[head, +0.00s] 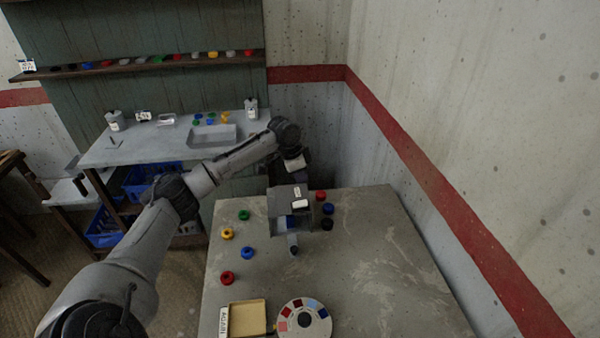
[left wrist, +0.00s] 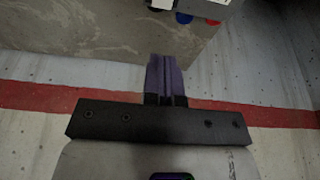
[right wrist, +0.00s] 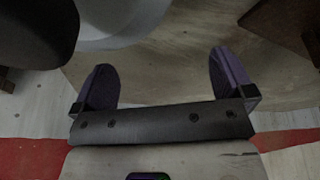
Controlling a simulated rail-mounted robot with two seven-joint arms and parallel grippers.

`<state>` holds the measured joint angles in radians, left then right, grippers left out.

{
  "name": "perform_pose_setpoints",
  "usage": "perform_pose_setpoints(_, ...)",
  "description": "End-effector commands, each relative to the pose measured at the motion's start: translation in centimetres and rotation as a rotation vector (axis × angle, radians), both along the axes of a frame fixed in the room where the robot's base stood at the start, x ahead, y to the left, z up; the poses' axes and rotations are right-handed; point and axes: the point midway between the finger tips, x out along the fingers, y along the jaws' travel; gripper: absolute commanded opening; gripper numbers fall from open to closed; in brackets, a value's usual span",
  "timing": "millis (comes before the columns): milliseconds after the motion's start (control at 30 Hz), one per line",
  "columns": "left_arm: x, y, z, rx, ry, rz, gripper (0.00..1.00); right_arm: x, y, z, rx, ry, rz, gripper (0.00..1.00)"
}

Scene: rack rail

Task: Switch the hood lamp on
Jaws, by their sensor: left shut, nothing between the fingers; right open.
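A grey box-shaped housing (head: 280,204), which looks like the hood, stands on the concrete-topped table (head: 370,260). It has white patches on top, a blue part inside and a short grey cylinder at its front. I see no clear lamp glow, and cannot make out a switch. My left arm reaches over to the housing's far side. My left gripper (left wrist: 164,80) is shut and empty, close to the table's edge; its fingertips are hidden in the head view. My right gripper (right wrist: 163,80) is open and empty.
Red (head: 320,196), blue (head: 327,209) and black (head: 327,224) caps stand right of the housing. Several coloured caps lie to its left. A yellow tray (head: 233,320) and a round colour-segmented disc (head: 318,330) are nearer. The table's right side is clear; a wall stands beyond.

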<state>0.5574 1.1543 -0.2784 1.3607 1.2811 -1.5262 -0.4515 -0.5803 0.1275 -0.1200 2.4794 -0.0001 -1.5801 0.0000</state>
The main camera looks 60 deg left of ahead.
Motion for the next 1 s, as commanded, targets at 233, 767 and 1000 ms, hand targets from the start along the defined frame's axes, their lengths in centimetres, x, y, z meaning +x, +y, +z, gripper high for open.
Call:
perform_pose_setpoints(233,-0.7,0.3,0.5,0.002,0.002,0.000,0.00,0.0,0.0,0.7,0.000,0.000,0.000,1.00)
perform_pose_setpoints(767,-1.3,0.5,0.8,0.000,0.000,0.000,0.00,0.0,0.3,1.1,0.012,0.000,-0.007,1.00)
perform_pose_setpoints(1000,-1.2,0.4,2.1,0.000,0.000,-0.002,0.00,0.0,0.3,2.8,0.011,0.000,-0.007,1.00)
